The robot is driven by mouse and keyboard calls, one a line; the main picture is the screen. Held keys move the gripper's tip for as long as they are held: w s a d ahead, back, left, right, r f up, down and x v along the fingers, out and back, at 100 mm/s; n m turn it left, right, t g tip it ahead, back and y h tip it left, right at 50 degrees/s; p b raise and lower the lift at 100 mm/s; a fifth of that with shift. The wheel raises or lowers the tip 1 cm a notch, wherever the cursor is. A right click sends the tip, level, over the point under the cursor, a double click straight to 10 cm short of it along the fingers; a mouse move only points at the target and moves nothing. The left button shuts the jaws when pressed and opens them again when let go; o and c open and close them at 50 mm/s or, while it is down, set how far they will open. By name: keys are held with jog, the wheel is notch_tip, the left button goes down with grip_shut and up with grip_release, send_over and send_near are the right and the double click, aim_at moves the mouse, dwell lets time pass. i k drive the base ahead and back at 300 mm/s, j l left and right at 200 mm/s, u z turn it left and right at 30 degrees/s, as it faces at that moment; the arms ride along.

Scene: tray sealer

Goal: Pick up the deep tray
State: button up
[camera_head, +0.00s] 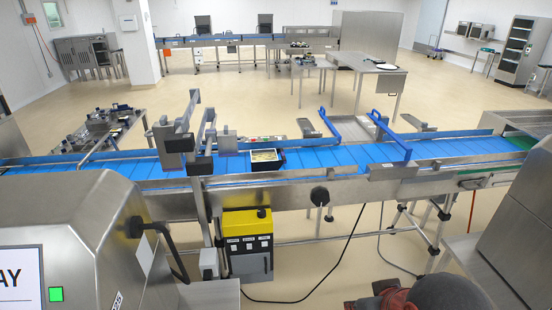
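A dark-rimmed tray (265,166) with pale yellowish contents sits on the blue conveyor belt, left of the middle of the view. It is next to the grey bracketed unit that stands over the belt. It looks upright, but its depth is hard to judge at this size. A dark rounded and red part of my arm shows at the bottom edge, right of the middle, well below and apart from the tray. The fingers of my gripper cannot be made out.
The blue belt (460,147) runs across the view, with blue guide frames (387,137) right of the tray. A metal bracketed unit (178,145) stands left of it. Steel machines flank both front corners.

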aim_at(261, 160)
jog(key=i+l+u, duration=0.1)
jog(key=i+l, duration=0.4)
jog(key=i+l+u, duration=0.15)
jog(key=i+l, duration=0.3)
jog(key=i+j, duration=0.2)
jog(key=i, duration=0.3)
jog(key=i+j+u, duration=0.15)
jog(key=i, duration=0.35)
jog(key=i+j, duration=0.15)
jog(key=i, duration=0.4)
jog(key=u, duration=0.05)
